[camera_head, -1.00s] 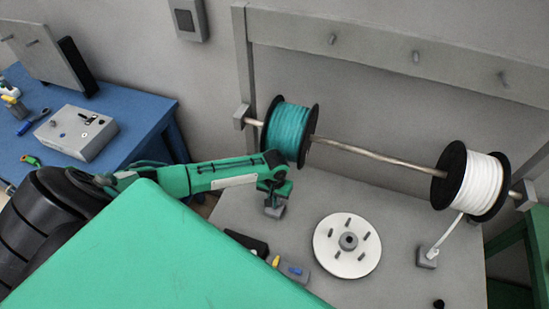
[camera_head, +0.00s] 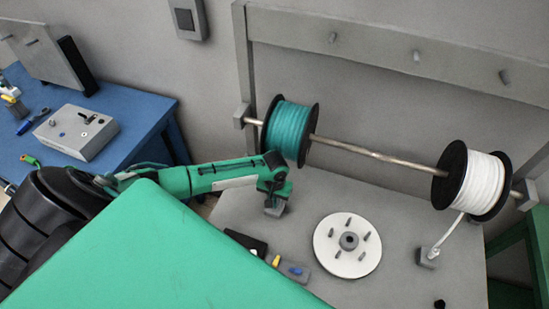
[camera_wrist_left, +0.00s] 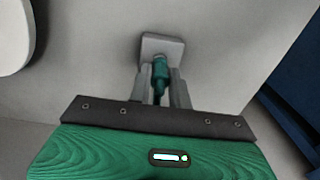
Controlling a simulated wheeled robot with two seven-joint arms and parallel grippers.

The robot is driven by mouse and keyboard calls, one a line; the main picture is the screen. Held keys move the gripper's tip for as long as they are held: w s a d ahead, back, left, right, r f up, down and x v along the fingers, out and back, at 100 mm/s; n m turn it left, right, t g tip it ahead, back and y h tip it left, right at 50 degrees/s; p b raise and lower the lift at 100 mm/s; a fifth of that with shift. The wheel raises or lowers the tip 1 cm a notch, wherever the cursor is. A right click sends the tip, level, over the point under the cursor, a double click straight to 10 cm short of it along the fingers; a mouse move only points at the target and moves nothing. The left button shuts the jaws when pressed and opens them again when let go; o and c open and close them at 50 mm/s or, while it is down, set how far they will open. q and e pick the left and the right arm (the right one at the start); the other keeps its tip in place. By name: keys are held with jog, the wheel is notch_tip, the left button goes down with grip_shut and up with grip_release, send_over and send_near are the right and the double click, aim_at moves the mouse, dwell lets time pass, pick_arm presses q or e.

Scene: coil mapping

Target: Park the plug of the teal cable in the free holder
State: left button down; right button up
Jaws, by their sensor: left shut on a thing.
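The teal plug (camera_wrist_left: 160,72) stands between the fingers of my left gripper (camera_wrist_left: 162,88), which is shut on it. The plug's far end meets the grey square holder (camera_wrist_left: 162,44) in the wrist view. I cannot tell how deep it sits in the holder. In the head view my left gripper (camera_head: 274,194) is right above that small grey holder (camera_head: 275,209), and the plug is hidden. The teal cable is wound on the left spool (camera_head: 288,130). My right gripper is not in view.
A white cable spool (camera_head: 482,186) shares the metal rod (camera_head: 372,152); its cable end reaches another grey holder (camera_head: 428,258). A white disc with pegs (camera_head: 347,246) lies on the grey table. Small yellow and blue items (camera_head: 295,272) lie in front. A blue table (camera_head: 140,108) stands left.

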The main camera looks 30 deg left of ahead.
pick_arm(q)
jog(key=shift+f, duration=0.5)
dwell(0.4)
jog(key=c, duration=1.2)
grip_release()
jog(key=shift+r+b, duration=0.5)
jog(key=shift+r, duration=0.1)
jog(key=shift+r+b, duration=0.85)
jog(key=shift+r, duration=2.25)
